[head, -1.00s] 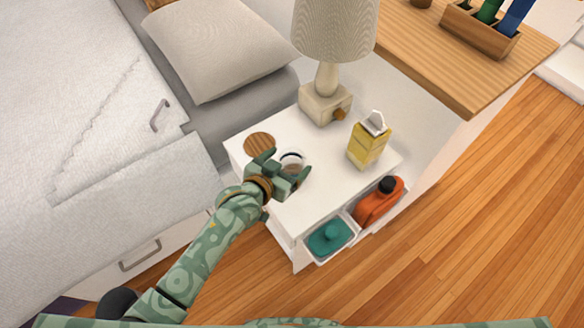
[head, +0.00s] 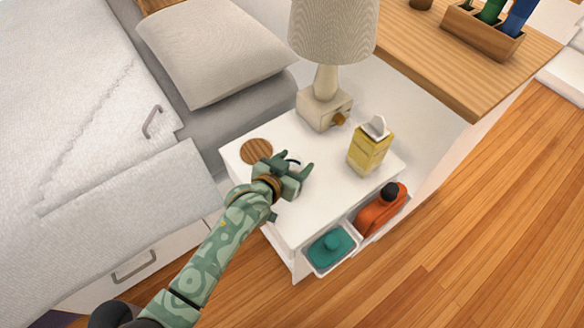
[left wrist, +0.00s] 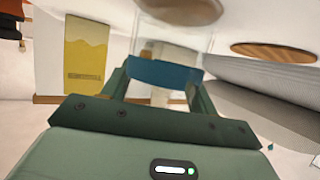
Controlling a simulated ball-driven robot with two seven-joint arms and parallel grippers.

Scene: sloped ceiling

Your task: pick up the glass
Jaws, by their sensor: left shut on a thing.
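The glass is clear with a dark blue band at its rim. In the left wrist view the glass (left wrist: 165,72) is between the two fingers of my left gripper (left wrist: 160,85), with its clear wall above the band in the picture. In the head view my left gripper (head: 295,174) is over the white nightstand (head: 328,190), shut on the glass and hiding most of it; only a bit of dark rim shows. Whether the glass touches the surface below cannot be told. My right gripper is not in view.
A wooden coaster (head: 256,151) lies to the left of the glass. A lamp (head: 325,105) stands behind, and a yellow carton (head: 370,150) to the right. An orange bottle (head: 381,209) and a teal item (head: 331,247) sit in the nightstand's front bins. The bed is at left.

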